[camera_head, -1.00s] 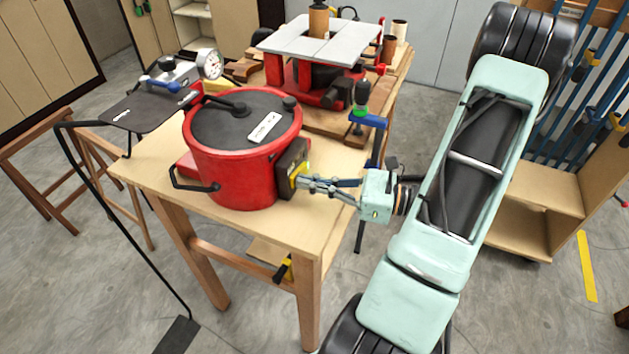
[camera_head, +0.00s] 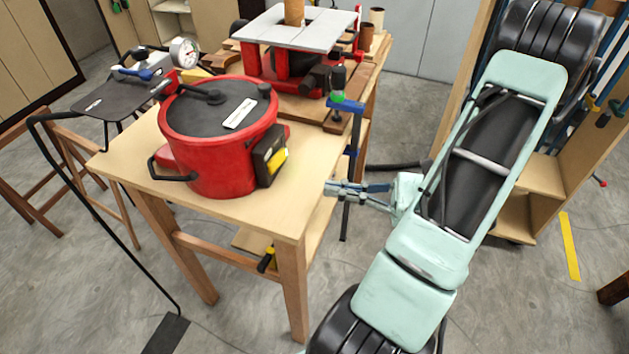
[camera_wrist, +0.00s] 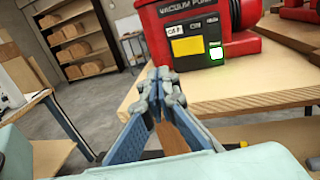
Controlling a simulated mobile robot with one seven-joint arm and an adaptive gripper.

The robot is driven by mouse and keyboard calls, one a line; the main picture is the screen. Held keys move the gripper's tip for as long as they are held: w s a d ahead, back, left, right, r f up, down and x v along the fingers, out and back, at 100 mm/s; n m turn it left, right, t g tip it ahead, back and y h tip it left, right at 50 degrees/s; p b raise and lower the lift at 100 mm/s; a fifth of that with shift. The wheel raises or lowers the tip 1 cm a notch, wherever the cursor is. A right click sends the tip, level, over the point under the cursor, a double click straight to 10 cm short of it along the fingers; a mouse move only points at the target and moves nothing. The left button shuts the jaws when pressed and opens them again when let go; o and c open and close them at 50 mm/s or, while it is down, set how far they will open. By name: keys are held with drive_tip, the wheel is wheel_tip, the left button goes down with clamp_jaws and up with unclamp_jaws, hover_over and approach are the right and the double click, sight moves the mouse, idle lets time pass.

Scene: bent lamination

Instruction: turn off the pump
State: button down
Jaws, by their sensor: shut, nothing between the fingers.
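The vacuum pump is a red pot-shaped body (camera_head: 208,150) with a dark lid, on the wooden table. Its dark side panel (camera_head: 266,150) faces right. In the wrist view the panel (camera_wrist: 190,40) bears the words "VACUUM PUMP", a yellow patch, small labels that seem to read OFF and ON, and a small square (camera_wrist: 216,53) glowing green at its right. My gripper (camera_head: 328,188) is shut and empty, to the right of the panel and apart from it, near the table's right edge. In the wrist view my gripper (camera_wrist: 158,75) points at the panel's lower left.
The wooden table (camera_head: 255,208) has bare room in front of the pump. A blue clamp (camera_head: 352,130) stands at its right edge. Behind are a red-legged press (camera_head: 300,40) and a dial gauge (camera_head: 184,52). A wooden shelf unit (camera_head: 530,190) stands right of my arm.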

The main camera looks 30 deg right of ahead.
drive_tip(key=shift+s+d, duration=0.3)
drive_tip(key=shift+s, duration=0.2)
drive_tip(key=shift+s+d, duration=0.3)
drive_tip(key=shift+s, duration=0.2)
drive_tip(key=shift+a, duration=0.1)
